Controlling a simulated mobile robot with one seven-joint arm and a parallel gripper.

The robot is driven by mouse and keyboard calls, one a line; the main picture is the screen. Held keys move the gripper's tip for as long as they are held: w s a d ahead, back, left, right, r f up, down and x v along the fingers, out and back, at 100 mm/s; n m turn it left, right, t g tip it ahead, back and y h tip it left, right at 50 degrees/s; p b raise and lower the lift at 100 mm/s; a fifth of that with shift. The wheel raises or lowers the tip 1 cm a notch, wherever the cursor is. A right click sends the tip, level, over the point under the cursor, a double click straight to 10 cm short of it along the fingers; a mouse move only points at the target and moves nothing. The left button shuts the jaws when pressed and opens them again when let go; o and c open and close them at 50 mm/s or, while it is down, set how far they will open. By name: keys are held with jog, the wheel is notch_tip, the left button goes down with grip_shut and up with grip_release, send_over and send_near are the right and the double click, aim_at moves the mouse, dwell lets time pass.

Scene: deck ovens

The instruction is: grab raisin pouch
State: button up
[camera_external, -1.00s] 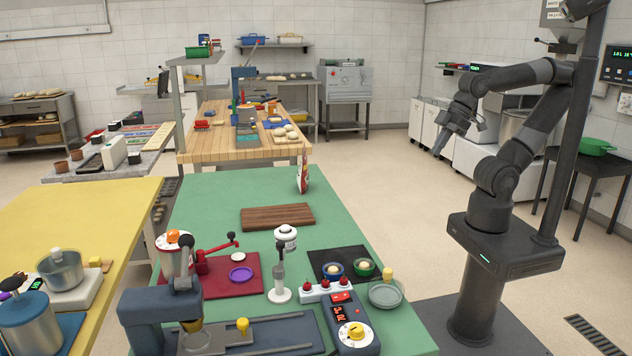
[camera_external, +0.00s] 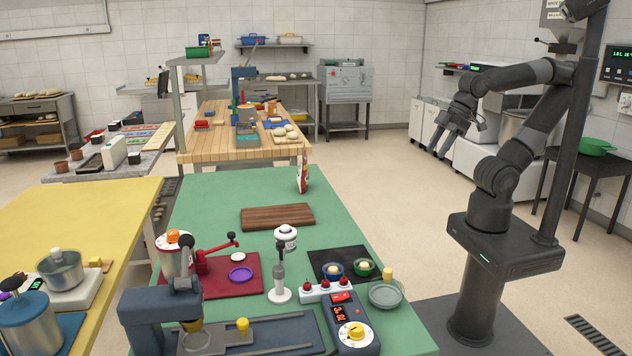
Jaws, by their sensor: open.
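A slim white and red pouch (camera_external: 303,172), seen nearly edge-on, stands upright near the far right edge of the green table (camera_external: 215,195). It looks like the raisin pouch, but its print is too small to read. My gripper (camera_external: 437,153) is open and empty, pointing down in the air to the right of the table, well apart from the pouch. Its two fingers show apart.
A wooden board (camera_external: 277,216) lies in front of the pouch. Farther forward stand a white-topped shaker (camera_external: 286,238), a dark mat with small bowls, and a blue control box (camera_external: 350,322). Floor between my gripper and the table is clear.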

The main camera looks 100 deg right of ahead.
jog(key=w+d+r+n+g, duration=0.1)
jog(key=w+d+r+n, duration=0.15)
jog(key=w, duration=0.25)
jog(key=w+d+r+n, duration=0.1)
jog(key=w+d+r, duration=0.25)
jog(key=w, duration=0.25)
jog(key=n+g+h, duration=0.3)
jog(key=n+g, duration=0.2)
jog(key=n, duration=0.6)
send_over(303, 167)
jog(key=d, duration=0.3)
jog(key=x, duration=0.3)
jog(key=a+x, duration=0.1)
jog(key=x, duration=0.2)
jog(key=a+x, duration=0.1)
jog(key=x, duration=0.3)
jog(key=shift+s+a+f, duration=0.2)
jog(key=shift+f, duration=0.2)
jog(key=shift+d+f+n, duration=0.2)
jog(key=shift+n, duration=0.05)
jog(key=x, duration=1)
jog(key=shift+s+d+f, duration=0.15)
jog(key=shift+f, duration=0.2)
jog(key=shift+c, duration=0.5)
